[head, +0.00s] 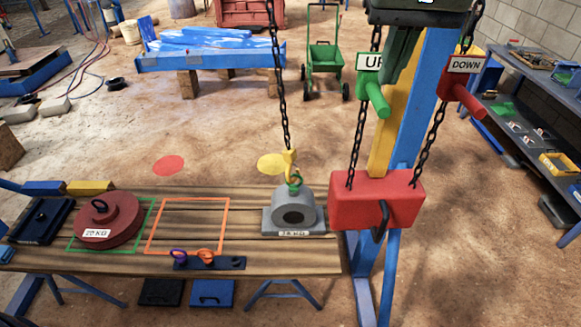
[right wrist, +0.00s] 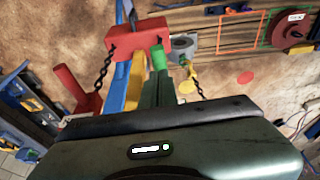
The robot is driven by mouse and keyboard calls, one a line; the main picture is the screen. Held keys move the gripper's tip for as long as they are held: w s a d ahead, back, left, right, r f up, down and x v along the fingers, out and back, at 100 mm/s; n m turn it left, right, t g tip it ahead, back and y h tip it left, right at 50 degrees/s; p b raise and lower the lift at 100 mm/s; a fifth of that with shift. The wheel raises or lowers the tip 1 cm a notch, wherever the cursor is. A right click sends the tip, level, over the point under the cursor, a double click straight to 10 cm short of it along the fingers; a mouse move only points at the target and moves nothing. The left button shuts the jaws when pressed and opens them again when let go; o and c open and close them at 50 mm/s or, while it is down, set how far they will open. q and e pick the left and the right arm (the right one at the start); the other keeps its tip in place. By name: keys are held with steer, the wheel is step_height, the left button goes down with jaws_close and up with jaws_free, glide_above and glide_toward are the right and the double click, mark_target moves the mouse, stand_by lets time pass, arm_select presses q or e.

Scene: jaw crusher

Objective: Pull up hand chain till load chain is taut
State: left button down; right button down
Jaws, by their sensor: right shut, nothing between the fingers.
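The load chain (head: 281,80) runs down to a yellow hook (head: 290,160) at the green ring (head: 295,181) on a grey weight (head: 293,209), which rests on the wooden table. The chain looks nearly straight; I cannot tell how tight it is. The hand chain (head: 357,140) has a green handle marked UP (head: 375,93) and a red handle marked DOWN (head: 465,90); both strands reach a red block (head: 376,202). My right gripper (head: 395,85) is shut and empty, between the handles and close behind the UP handle. It also shows in the right wrist view (right wrist: 157,98). My left gripper is out of view.
The wooden table (head: 180,262) carries a red round weight (head: 107,222), an orange outlined square and a block with rings. A blue-and-yellow post (head: 405,110) stands beside the handles. Shelves (head: 530,130) line the right wall. The floor behind the table is largely clear.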

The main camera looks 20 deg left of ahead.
mark_target(382, 99)
steer(key=shift+b+x, duration=0.55)
steer(key=shift+x, duration=0.65)
steer(key=shift+a, duration=0.1)
steer(key=shift+s+r, duration=0.1)
steer(key=shift+f+b, duration=0.3)
steer(key=shift+f, duration=0.3)
steer(key=shift+r, duration=0.1)
steer(key=shift+s, duration=0.2)
steer(key=s, duration=0.1)
steer(key=s+d+b, duration=0.1)
steer(key=s+b, duration=0.1)
steer(key=s, duration=0.1)
steer(key=shift+s+d+r, duration=0.1)
steer(key=shift+d+r, duration=0.15)
steer(key=shift+d, duration=0.1)
